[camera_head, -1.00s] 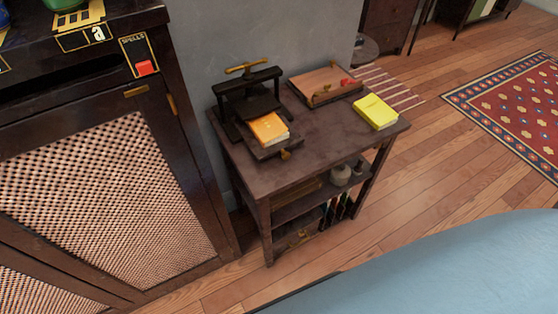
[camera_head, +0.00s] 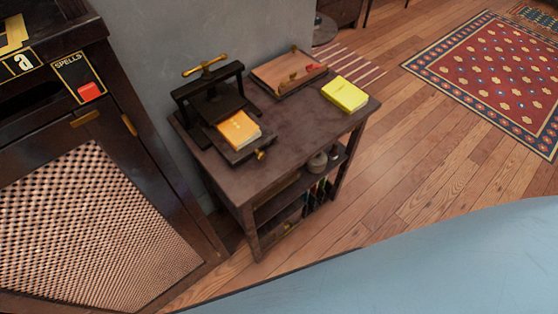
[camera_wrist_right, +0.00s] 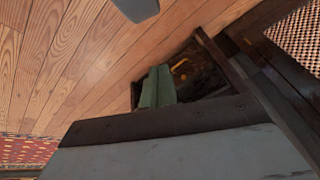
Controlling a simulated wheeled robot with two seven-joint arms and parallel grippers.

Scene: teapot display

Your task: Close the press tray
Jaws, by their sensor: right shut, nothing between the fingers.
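A dark book press (camera_head: 210,88) with a brass handle on top stands at the left end of a small dark table (camera_head: 290,135). Its tray (camera_head: 252,150) sticks out at the front, with a brass knob (camera_head: 260,155) at its front edge. An orange book (camera_head: 239,130) lies on the tray, partly in front of the press frame. In the right wrist view, a grey tip of my right gripper (camera_wrist_right: 137,8) shows at the top edge, shut and over bare floor. Neither gripper shows in the head view.
A yellow book (camera_head: 344,94) and a wooden board (camera_head: 288,73) with a red item lie on the table. A dark cabinet (camera_head: 115,110) with woven panels stands at left. A smooth pale blue surface (camera_head: 430,265) fills the lower right. Wood floor is open to the right.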

